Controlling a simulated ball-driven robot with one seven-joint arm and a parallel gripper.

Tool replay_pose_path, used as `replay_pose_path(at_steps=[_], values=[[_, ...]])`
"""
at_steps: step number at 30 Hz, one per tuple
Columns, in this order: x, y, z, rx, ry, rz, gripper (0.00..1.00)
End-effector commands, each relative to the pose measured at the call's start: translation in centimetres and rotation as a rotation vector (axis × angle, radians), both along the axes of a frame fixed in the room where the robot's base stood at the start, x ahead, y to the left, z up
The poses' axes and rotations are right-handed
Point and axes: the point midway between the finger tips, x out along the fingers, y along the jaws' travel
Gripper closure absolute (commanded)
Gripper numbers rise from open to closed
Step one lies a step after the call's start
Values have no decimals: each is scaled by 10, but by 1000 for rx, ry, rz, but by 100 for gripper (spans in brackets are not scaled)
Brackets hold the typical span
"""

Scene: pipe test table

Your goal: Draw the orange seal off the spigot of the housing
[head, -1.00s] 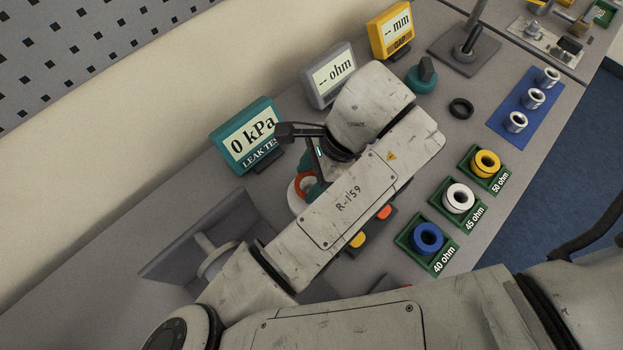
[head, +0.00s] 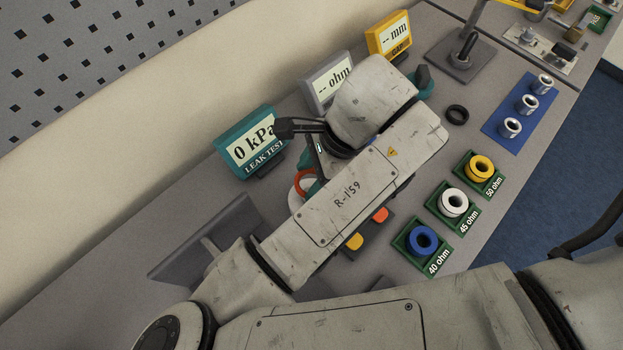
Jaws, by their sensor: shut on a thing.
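The orange seal (head: 304,182) shows as a partial ring left of my forearm, at the upper part of the white-and-teal housing (head: 294,199). My gripper (head: 316,170) reaches down beside it, mostly hidden behind my own arm. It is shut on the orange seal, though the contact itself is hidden. The spigot is hidden, so I cannot tell whether the seal is still around it. The leak test display (head: 249,142) behind reads 0 kPa.
A grey ohm display (head: 328,82) and a yellow gap display (head: 388,38) stand along the back. Green trays hold blue (head: 421,240), white (head: 454,203) and yellow (head: 480,169) rings at right. A black ring (head: 457,114) lies loose. Yellow and red buttons (head: 366,229) sit beside my arm.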

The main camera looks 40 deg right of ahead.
Motion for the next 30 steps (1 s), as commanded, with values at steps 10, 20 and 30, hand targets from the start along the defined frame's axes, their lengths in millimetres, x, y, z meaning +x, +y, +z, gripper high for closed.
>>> replay_pose_path(at_steps=[10,20,30], values=[[0,0,22,0,0,0,74],[0,0,40,0,0,0,74],[0,0,44,0,0,0,74]])
